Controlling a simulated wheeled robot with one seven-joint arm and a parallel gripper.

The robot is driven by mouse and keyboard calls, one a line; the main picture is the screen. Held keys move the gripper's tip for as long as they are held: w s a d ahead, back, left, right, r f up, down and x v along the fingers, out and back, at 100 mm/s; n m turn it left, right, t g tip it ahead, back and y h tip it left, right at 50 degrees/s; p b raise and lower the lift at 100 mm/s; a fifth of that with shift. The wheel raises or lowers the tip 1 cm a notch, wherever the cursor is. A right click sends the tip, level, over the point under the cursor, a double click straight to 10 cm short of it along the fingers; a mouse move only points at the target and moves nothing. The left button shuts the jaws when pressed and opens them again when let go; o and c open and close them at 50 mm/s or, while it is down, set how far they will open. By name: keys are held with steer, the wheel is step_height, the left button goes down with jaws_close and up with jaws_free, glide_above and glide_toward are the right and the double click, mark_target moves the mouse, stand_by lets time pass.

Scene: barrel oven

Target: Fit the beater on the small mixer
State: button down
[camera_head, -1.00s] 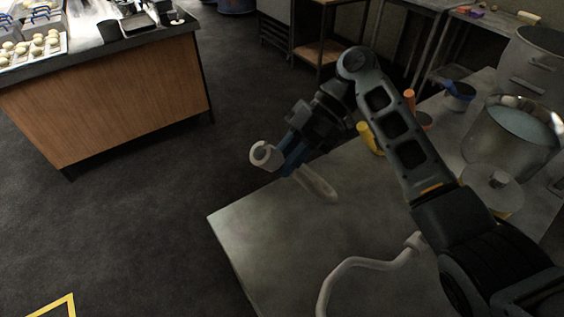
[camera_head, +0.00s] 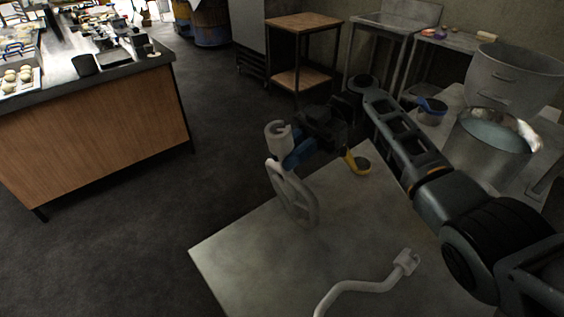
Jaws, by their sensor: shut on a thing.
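The pale grey flat beater (camera_head: 304,206) is in my gripper (camera_head: 293,157), over the far left part of the metal table (camera_head: 250,260). Its slotted collar (camera_head: 278,136) is at the top and its open loop hangs below, slightly tilted. The blue fingers are shut on the shaft just under the collar. I cannot tell whether the loop's lower end touches the table. I cannot make out the small mixer in this view.
A pale dough hook (camera_head: 365,287) lies on the table's near part. A yellow-handled cup (camera_head: 358,163), a blue-handled cup (camera_head: 431,109), a steel pot (camera_head: 492,140) and a large bowl (camera_head: 515,75) stand right. A wooden counter (camera_head: 110,125) is across the floor at left.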

steer(key=shift+w+d, duration=0.25)
steer(key=shift+d, duration=0.1)
steer(key=b, duration=0.2)
steer(key=w+d+g+y+b, duration=0.1)
steer(key=b, duration=0.1)
steer(key=shift+d+r+y, duration=0.1)
steer(key=shift+d+y, duration=0.1)
steer(key=shift+y, duration=0.1)
steer(key=shift+w+d+r+b, duration=0.1)
steer(key=shift+d+r+b, duration=0.15)
steer(key=shift+b, duration=0.35)
step_height(320, 180, up, 7)
steer(key=p, duration=0.2)
stand_by(0.4)
